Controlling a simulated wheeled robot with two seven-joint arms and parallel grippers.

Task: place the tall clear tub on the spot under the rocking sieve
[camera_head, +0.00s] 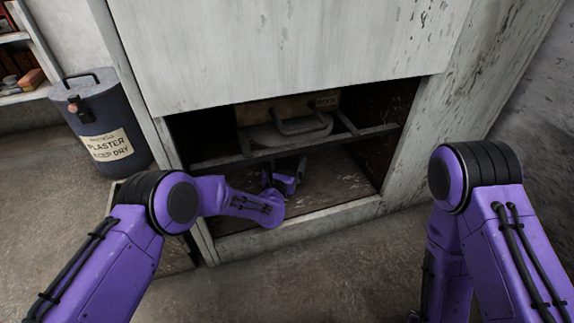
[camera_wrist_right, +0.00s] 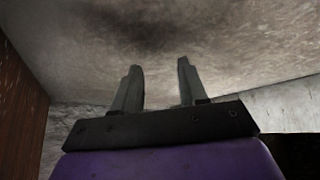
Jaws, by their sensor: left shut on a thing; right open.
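My left gripper (camera_head: 286,173) reaches into the low opening of the cabinet, below the sieve. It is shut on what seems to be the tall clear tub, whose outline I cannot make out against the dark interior. My right gripper (camera_wrist_right: 158,72) is open and empty in the right wrist view. It is hidden in the head view.
The cabinet's pale front panel (camera_head: 280,45) hangs over the opening, with a side post (camera_head: 410,145) and a low front sill (camera_head: 330,216) around it. A blue plaster bin (camera_head: 112,115) stands to the left, by a shelf (camera_head: 22,93). The floor in front is clear.

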